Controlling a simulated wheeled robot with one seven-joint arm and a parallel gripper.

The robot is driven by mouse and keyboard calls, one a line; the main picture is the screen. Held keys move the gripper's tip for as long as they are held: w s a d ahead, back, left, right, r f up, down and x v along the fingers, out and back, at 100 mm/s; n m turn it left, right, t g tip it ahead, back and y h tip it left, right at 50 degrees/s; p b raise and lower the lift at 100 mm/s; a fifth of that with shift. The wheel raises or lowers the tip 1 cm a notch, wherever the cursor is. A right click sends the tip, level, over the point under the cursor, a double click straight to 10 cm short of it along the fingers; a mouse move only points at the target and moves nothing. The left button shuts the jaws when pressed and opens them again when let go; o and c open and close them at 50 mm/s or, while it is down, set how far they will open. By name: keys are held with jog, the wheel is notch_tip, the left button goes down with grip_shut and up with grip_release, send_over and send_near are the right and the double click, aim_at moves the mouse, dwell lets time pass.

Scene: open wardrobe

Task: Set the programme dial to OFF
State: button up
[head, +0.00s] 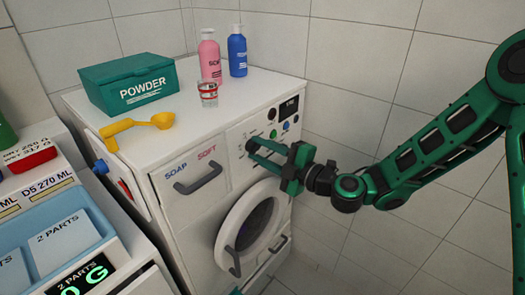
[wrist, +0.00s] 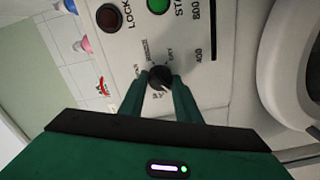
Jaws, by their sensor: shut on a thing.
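The programme dial (wrist: 159,75) is a small dark round knob on the white washing machine's (head: 222,207) front panel. Printed labels ring it in the wrist view, mostly too small to read; one looks like DRY. I cannot tell which label the dial points at. My green gripper (wrist: 160,82) has a finger on each side of the dial and is shut on it. In the head view my gripper (head: 252,148) reaches the panel from the right, and its fingertips largely hide the dial.
A red-brown LOCK button (wrist: 109,17) and a green START button (wrist: 158,5) sit close to the dial. The round door (head: 250,225) is below. A powder box (head: 128,84), bottles and a yellow scoop (head: 135,127) stand on top.

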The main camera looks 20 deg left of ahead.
jog(key=shift+f, duration=0.2)
jog(key=o, duration=1.1)
jog(key=shift+c, duration=0.2)
jog(key=shift+r, duration=0.1)
jog(key=shift+d, duration=0.1)
jog(key=v, duration=1)
jog(key=shift+d, duration=0.3)
jog(key=shift+s, duration=0.1)
